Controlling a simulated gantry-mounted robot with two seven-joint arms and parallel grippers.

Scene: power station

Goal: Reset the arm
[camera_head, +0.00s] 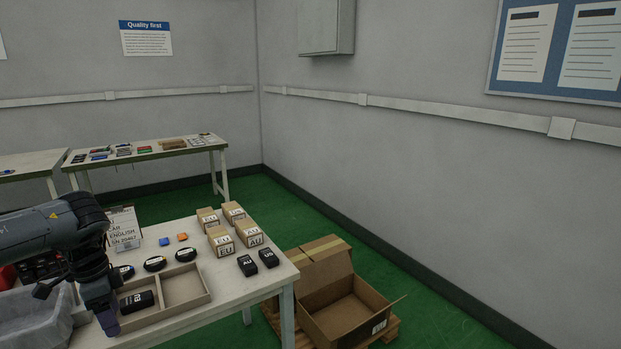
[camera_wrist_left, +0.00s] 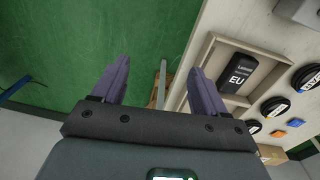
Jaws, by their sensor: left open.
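My left arm comes in from the left in the head view. Its gripper (camera_head: 108,318) points down by the left side of the wooden divided tray (camera_head: 206,283). In the left wrist view the two purple fingers of the gripper (camera_wrist_left: 160,80) stand wide apart with nothing between them. A black block marked EU (camera_head: 137,301) lies in the tray's left compartment; it also shows in the left wrist view (camera_wrist_left: 235,72), right of the fingers and apart from them. The tray's other compartment looks empty. My right gripper is in neither view.
The white table (camera_head: 233,287) also carries several cartons (camera_head: 221,241), black AU and US blocks (camera_head: 257,262), round black pieces (camera_head: 155,264) and a sign (camera_head: 125,229). A grey bin (camera_head: 35,318) is at left. An open cardboard box (camera_head: 345,310) stands on a pallet at right.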

